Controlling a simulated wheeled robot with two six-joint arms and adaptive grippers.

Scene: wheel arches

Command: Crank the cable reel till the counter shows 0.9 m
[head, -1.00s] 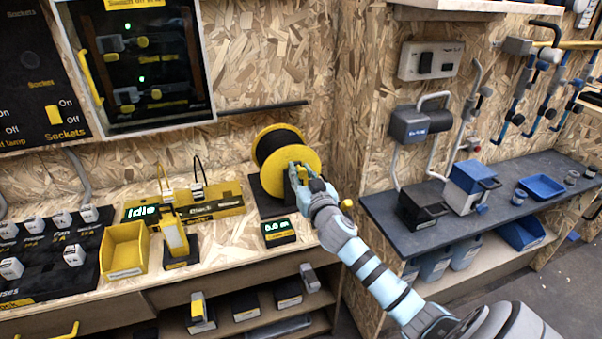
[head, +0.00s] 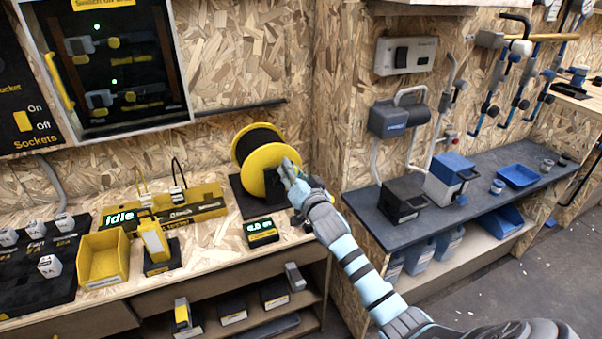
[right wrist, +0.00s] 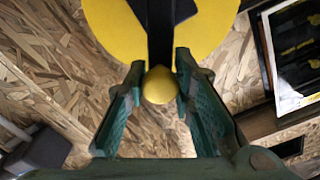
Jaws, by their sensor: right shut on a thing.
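The cable reel (head: 248,170) stands on the bench against the back wall, with dark cable between yellow flanges. Its dark crank arm (right wrist: 160,40) ends in a round yellow knob (right wrist: 159,86) in the right wrist view. My right gripper (head: 287,174) is at the front of the reel. The right wrist view shows its green fingers on both sides of the knob, shut on it. The counter (head: 262,231) in front of the reel has green digits that look like 0.0 m, slightly blurred. My left gripper is not in view.
A yellow tester (head: 180,207) showing "Idle" and a yellow bin (head: 103,258) stand left of the reel. A wooden partition (head: 328,130) rises close to the right of the reel. Beyond it, a dark shelf (head: 400,236) holds boxes and a blue tray (head: 518,176).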

